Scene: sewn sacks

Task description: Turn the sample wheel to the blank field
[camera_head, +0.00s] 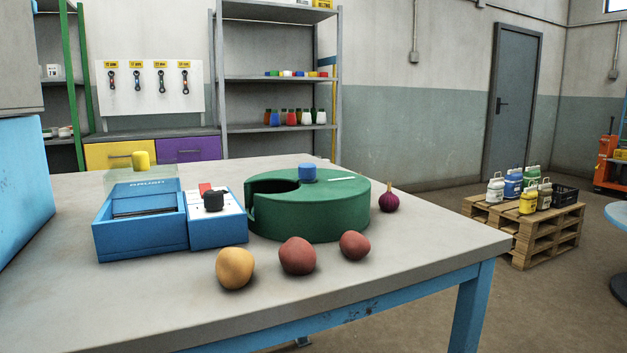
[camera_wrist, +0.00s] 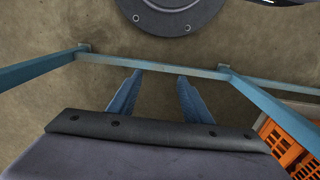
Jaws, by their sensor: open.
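In the head view a round green drum (camera_head: 320,215), which looks like the sample wheel, sits on the table. A blue knob (camera_head: 308,172) stands on its top. A wedge-shaped opening in the drum faces left, dark inside, and a short white line (camera_head: 342,179) marks its top to the right. I cannot tell which field shows. My gripper (camera_wrist: 157,92) appears only in the wrist view, its two blue fingers apart and empty above the floor, away from the drum.
A blue box device (camera_head: 140,225) with a black knob (camera_head: 214,201) is left of the drum. A yellow potato-like lump (camera_head: 235,268), two reddish lumps (camera_head: 297,255) (camera_head: 354,245) and a purple onion (camera_head: 389,203) lie around the drum. The table (camera_head: 430,260) is clear at front right.

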